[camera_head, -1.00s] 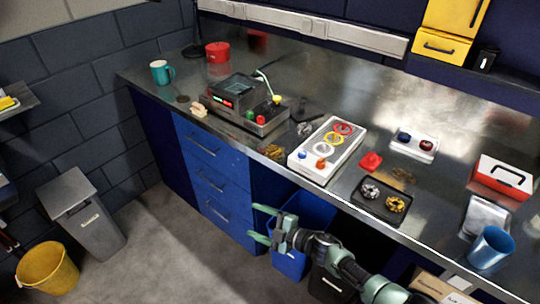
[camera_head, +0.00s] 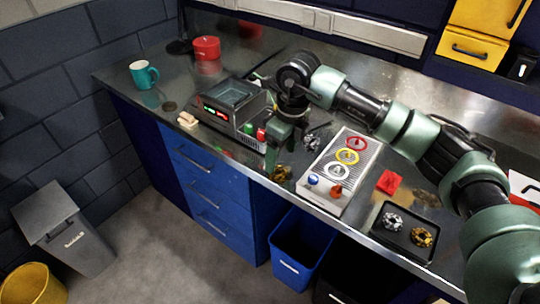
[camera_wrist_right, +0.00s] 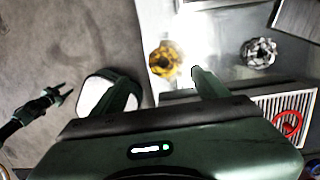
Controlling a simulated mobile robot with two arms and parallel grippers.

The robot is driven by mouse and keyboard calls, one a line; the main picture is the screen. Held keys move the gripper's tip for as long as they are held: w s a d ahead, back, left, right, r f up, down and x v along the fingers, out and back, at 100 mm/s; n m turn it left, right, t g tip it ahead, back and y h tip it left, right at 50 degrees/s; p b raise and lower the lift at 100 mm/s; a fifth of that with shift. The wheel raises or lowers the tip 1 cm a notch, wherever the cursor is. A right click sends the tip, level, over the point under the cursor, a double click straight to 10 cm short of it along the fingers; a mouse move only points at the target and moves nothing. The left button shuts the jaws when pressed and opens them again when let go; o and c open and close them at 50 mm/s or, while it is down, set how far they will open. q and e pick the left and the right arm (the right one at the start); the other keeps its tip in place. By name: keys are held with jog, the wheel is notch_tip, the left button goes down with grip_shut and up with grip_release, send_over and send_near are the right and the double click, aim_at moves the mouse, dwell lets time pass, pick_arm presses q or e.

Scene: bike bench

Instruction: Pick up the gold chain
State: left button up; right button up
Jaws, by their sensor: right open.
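A gold chain (camera_head: 281,173) lies in a small heap on the metal bench near its front edge, left of the white ring panel. It also shows in the right wrist view (camera_wrist_right: 164,60), just beyond and between my fingertips. My right gripper (camera_head: 274,157) is open and empty, pointing down above the bench close to the chain; in the right wrist view the fingers (camera_wrist_right: 163,78) stand apart. Another gold chain (camera_head: 421,237) lies in a black tray. A small dark gripper at the left of the right wrist view (camera_wrist_right: 60,92) appears to be my left one; its jaws are too small to judge.
A silver chain (camera_head: 311,141) lies behind the gold one. The ring panel (camera_head: 342,168) is at its right; a device with a lit display (camera_head: 225,112) is at its left. The black tray (camera_head: 383,240) also holds a silver chain (camera_head: 392,221). A blue bin (camera_head: 300,245) stands below the bench edge.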

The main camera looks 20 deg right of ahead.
aim_at(279, 167)
jog(key=shift+w+d+f, duration=0.1)
jog(key=shift+w+d, duration=0.1)
jog(key=shift+w, duration=0.2)
jog(key=shift+s+f, duration=0.2)
jog(key=shift+s, duration=0.05)
jog(key=shift+s+a+f+p, duration=0.1)
jog(key=shift+s+f+p, duration=0.15)
jog(key=shift+f+p, duration=0.3)
jog(key=shift+s+a+f+p, duration=0.1)
jog(key=shift+s+f+p, duration=0.1)
jog(key=shift+f+p, duration=0.3)
jog(key=f, duration=0.1)
jog(key=w+f, duration=0.1)
jog(key=f+p, duration=0.1)
jog(key=shift+w+a, duration=0.1)
jog(key=shift+w, duration=0.15)
jog(key=shift+w+f, duration=0.1)
jog(key=shift+f, duration=0.4)
jog(key=c, duration=1.5)
pick_arm(q)
jog(key=s+r, duration=0.2)
jog(key=r, duration=0.1)
jog(key=shift+s+r, duration=0.15)
jog(key=shift+s, duration=0.25)
pick_arm(e)
jog(key=shift+r, duration=0.2)
